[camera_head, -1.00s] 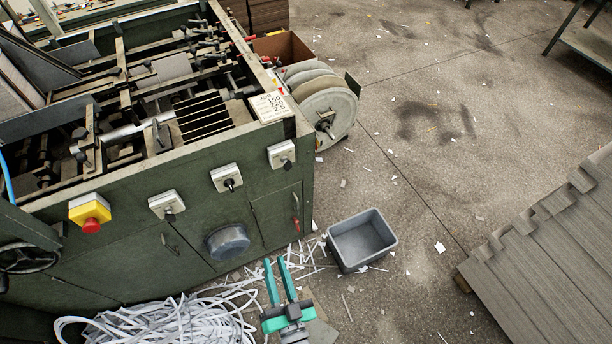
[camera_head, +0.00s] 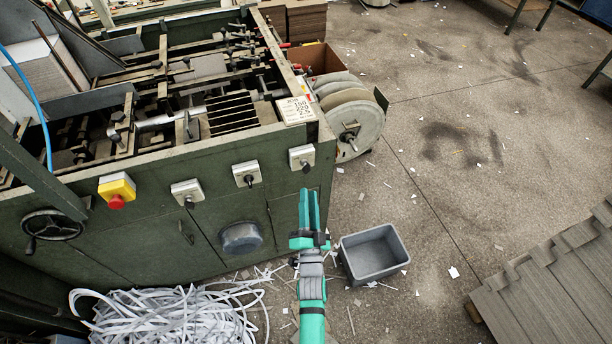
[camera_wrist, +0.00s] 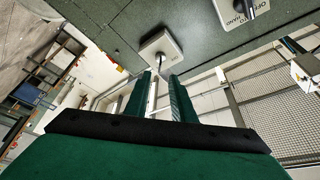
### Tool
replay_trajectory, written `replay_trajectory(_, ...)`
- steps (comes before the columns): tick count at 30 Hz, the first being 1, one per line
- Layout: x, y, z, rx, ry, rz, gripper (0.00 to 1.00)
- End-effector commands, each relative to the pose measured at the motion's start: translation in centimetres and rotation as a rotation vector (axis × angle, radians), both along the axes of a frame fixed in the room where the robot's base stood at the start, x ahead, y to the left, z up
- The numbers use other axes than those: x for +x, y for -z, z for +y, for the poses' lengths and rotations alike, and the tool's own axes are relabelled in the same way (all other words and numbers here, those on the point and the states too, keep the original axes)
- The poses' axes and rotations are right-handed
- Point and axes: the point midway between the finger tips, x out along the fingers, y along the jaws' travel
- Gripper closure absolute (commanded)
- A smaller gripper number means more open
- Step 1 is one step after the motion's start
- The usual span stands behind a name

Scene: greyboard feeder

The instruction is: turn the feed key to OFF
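Three white switch boxes with dark keys sit in a row on the green machine's front: left (camera_head: 187,193), middle (camera_head: 246,174) and right (camera_head: 301,158). I cannot read in the head view which one is the feed key. My gripper (camera_head: 309,193) is open and empty, its teal fingers pointing up just below the right box. In the wrist view a white box (camera_wrist: 161,44) lies beyond the fingertips (camera_wrist: 160,76), its key roughly in line with the gap, apart from the fingers. Another box (camera_wrist: 242,12) there shows OFF and HAND lettering.
A yellow box with a red button (camera_head: 117,189) and a handwheel (camera_head: 52,226) are further left on the machine. A grey bin (camera_head: 372,254) stands right of my arm. White paper strips (camera_head: 175,318) heap on the floor. Reels (camera_head: 352,120) stick out at the machine's right end.

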Motion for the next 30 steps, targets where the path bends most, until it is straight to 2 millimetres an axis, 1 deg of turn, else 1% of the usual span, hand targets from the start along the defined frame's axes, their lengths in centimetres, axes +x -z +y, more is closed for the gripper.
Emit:
replay_trajectory(1,1.0,-0.3,0.1,0.001,-0.001,-0.002,0.77)
replay_trajectory(6,3.9,-1.1,0.2,0.0,-0.001,-0.001,0.77)
replay_trajectory(12,6.4,-1.8,-0.5,0.0,0.011,0.0,0.77)
replay_trajectory(18,7.5,-2.1,-0.3,-0.001,0.008,0.002,0.77)
replay_trajectory(26,7.7,-2.1,0.4,-0.001,-0.003,0.001,0.77)
replay_trajectory(27,7.6,-2.1,0.4,-0.001,-0.003,0.001,0.8)
replay_trajectory(30,7.6,-2.1,0.4,-0.001,-0.003,0.001,1.0)
